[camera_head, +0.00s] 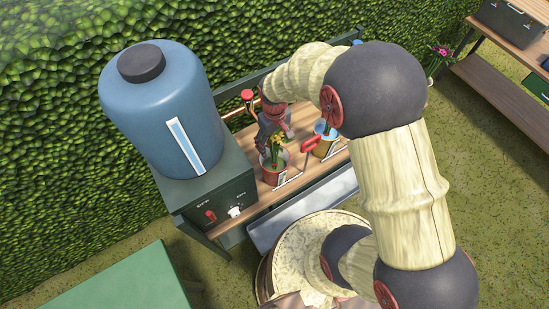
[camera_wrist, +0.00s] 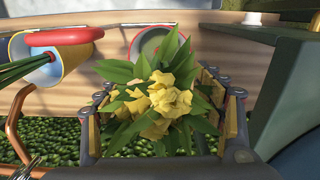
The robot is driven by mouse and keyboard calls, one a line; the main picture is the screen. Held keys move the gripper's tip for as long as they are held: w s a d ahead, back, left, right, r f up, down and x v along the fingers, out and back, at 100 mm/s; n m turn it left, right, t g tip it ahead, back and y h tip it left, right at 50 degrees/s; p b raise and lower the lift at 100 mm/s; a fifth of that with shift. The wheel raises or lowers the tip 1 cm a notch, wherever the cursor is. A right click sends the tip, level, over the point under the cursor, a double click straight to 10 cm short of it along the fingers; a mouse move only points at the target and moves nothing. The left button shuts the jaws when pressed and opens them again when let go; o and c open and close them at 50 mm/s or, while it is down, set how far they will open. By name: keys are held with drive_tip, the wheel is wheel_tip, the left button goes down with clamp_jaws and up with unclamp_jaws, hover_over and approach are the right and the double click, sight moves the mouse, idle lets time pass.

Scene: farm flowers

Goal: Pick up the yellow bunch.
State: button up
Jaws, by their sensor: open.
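In the wrist view, the yellow bunch (camera_wrist: 172,100) fills the space between the fingers of my open gripper (camera_wrist: 160,98), with leaves reaching towards both fingers. The pot's pinkish rim (camera_wrist: 133,46) shows just beyond the blooms. The stems are hidden under the leaves.
A large blue tank (camera_head: 160,110) on a dark box stands at left. A hedge (camera_head: 60,150) runs behind.

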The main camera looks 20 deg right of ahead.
sight(275, 158)
wheel_tip(275, 158, down, 2)
drive_tip(key=shift+f, duration=0.2)
drive_tip(key=c, duration=0.3)
clamp_jaws()
idle(0.6)
